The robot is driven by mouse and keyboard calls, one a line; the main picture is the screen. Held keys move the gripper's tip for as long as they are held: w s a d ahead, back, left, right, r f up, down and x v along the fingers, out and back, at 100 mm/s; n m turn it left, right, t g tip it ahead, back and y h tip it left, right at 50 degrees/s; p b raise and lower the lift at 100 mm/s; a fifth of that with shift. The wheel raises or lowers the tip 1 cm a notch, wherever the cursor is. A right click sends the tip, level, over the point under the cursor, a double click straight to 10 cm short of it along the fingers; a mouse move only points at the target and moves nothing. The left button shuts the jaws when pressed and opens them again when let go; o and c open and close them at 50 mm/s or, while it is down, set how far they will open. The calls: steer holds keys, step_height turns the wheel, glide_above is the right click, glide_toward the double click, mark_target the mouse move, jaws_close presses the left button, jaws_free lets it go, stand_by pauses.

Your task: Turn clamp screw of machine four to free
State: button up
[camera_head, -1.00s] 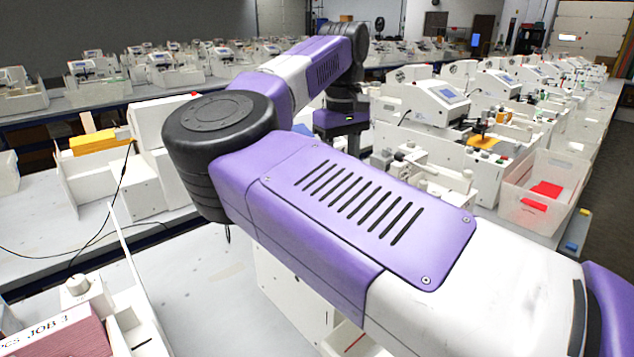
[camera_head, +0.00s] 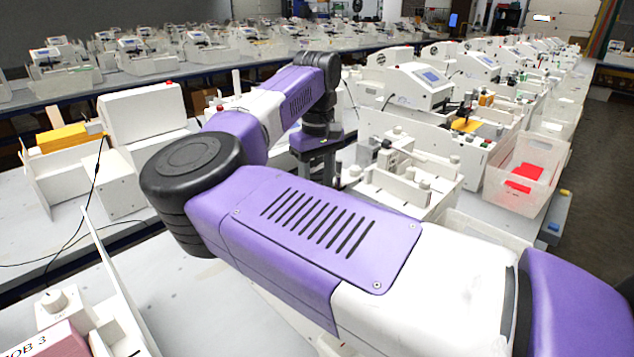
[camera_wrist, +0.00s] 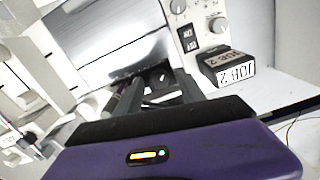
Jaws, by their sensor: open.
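My gripper (camera_wrist: 160,88) is open in the wrist view, with its two dark fingers reaching up from the purple hand. A dark round knob (camera_wrist: 160,76) with a pale mark shows between the fingertips, beyond them. I cannot tell whether the fingers touch it, or whether it is the clamp screw of machine four. A shiny grey plate (camera_wrist: 105,45) lies just above and left of it. In the head view my purple hand (camera_head: 318,142) points down behind a white machine part. The fingertips are hidden there, and no machine number is readable.
A block labelled JOB 2 (camera_wrist: 233,70) and a panel with knobs (camera_wrist: 200,25) stand right of the fingers. In the head view, a white machine with a screen (camera_head: 420,85) and a clear bin with red pieces (camera_head: 525,175) stand at right, and a yellow block (camera_head: 68,138) at left.

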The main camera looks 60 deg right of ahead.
steer(key=shift+f, duration=0.1)
jaws_close()
steer(key=shift+n, duration=0.3)
steer(key=n+b, duration=0.1)
steer(key=n, duration=0.3)
steer(key=shift+b, duration=0.3)
steer(key=n+b, duration=0.1)
steer(key=n, duration=0.4)
steer(key=shift+n, duration=0.4)
steer(key=n, duration=0.5)
steer(key=shift+w+b, duration=0.1)
steer(key=shift+b, duration=0.3)
steer(key=shift+n+b, duration=0.3)
steer(key=shift+n, duration=2.2)
